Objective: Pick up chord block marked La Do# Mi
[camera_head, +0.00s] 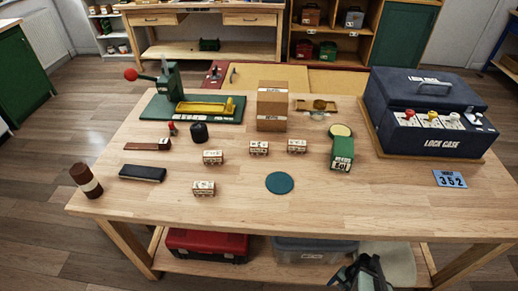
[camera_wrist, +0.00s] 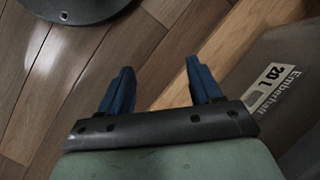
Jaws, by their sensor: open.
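Several small cream chord blocks with dark markings stand on the wooden table (camera_head: 330,207). One block (camera_head: 213,157) is left of centre, another block (camera_head: 204,188) is nearer the front edge, and two more blocks, one (camera_head: 259,148) and one (camera_head: 297,146), stand further right. Their lettering is too small to read, so I cannot tell which is La Do# Mi. My gripper (camera_head: 360,275) is low in front of the table, below its top and far from the blocks. In the wrist view my gripper (camera_wrist: 161,88) has its two blue fingers apart with nothing between them.
A teal disc (camera_head: 280,183) lies flat right of the front block. A green box (camera_head: 341,153), a brown box (camera_head: 272,106) and a dark lock case (camera_head: 425,110) stand around the blocks. A black eraser-like bar (camera_head: 142,173) is at left. The front middle is clear.

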